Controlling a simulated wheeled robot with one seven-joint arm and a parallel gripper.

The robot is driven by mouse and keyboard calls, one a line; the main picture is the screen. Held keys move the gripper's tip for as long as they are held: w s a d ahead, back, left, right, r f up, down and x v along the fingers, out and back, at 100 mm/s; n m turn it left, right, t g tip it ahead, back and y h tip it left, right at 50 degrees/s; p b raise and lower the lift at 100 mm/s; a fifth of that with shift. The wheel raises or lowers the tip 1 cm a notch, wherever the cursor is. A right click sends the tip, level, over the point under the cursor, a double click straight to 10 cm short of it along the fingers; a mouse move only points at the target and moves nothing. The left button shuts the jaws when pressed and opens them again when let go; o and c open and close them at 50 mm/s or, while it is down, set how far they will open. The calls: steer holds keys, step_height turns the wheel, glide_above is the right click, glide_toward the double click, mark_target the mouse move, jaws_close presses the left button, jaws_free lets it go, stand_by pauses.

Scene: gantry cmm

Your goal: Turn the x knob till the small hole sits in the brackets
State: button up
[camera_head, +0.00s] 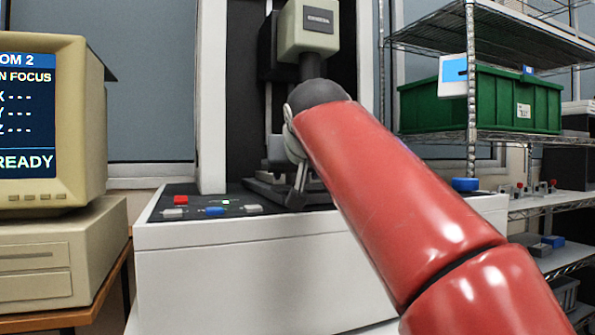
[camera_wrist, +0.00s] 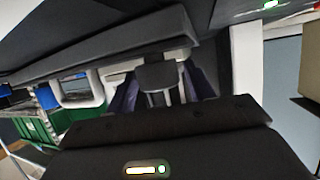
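The measuring machine's white base (camera_head: 230,280) fills the middle of the head view, with a dark stage (camera_head: 262,190) on top. A blue round knob (camera_head: 465,184) sits at the base's right end; no label shows whether it is the x knob. My gripper (camera_head: 297,203) is at the stage, left of and apart from that knob, and my red arm hides much of it. In the wrist view dark parts crowd the middle, and I cannot tell whether the fingers are open or hold anything. The monitor (camera_head: 28,120) shows dashes for X, Y and Z and "READY". No small hole or brackets are visible.
Red, blue and white buttons (camera_head: 214,211) lie on the base's left top. The optical head (camera_head: 308,28) hangs above the stage. A wire shelf (camera_head: 472,75) with a green crate (camera_head: 510,103) stands at the right. The crate also shows in the wrist view (camera_wrist: 38,128).

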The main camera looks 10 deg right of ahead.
steer(key=shift+o, duration=0.5)
steer(key=shift+s, duration=0.1)
steer(key=v, duration=0.7)
steer(key=shift+s+r, duration=0.2)
steer(key=shift+s, duration=0.1)
